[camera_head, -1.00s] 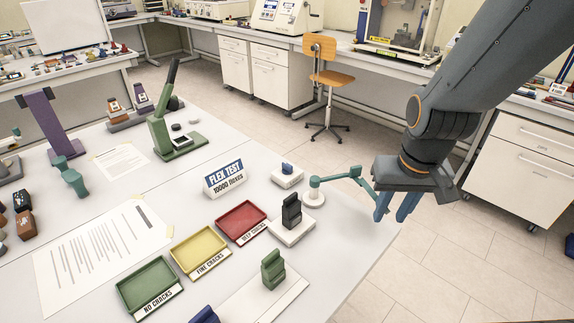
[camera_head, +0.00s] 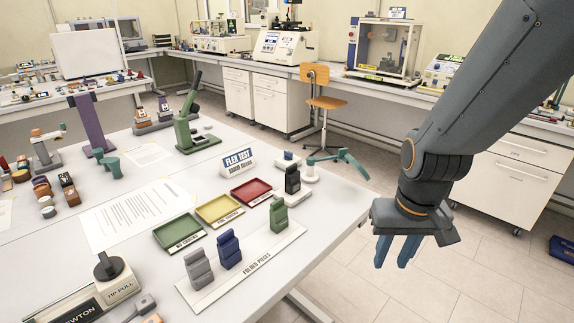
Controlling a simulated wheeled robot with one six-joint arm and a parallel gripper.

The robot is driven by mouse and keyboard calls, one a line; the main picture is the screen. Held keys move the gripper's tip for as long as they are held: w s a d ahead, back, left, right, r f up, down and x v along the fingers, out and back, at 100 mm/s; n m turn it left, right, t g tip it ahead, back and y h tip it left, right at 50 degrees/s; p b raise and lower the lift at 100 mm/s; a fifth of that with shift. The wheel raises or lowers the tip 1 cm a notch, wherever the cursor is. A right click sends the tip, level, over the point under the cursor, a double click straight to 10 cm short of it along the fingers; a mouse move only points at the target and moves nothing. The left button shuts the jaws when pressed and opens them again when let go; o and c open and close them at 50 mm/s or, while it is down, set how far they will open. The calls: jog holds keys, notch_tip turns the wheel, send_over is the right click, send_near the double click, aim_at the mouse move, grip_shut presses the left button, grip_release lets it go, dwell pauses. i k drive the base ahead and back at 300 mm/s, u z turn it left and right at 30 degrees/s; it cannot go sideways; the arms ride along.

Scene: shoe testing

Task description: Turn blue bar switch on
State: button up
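A small white box with a blue bar on top, which looks like the blue bar switch (camera_head: 288,156), stands on the table just right of the FLEX TEST sign (camera_head: 238,161). Its on or off state is too small to tell. My gripper (camera_head: 396,252) hangs at the right, past the table's right edge in the picture, pointing down. Its two blue fingers are apart with nothing between them. It is well to the right of the switch and not touching anything.
A teal jointed arm on a round white base (camera_head: 309,176) reaches right from beside the switch. A dark upright piece (camera_head: 292,181) stands in front.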

aim_at(288, 154)
jog(key=u, duration=0.25)
jog(key=k, duration=0.1)
jog(key=z, duration=1)
jog(key=i, duration=0.7)
jog(key=u, duration=0.15)
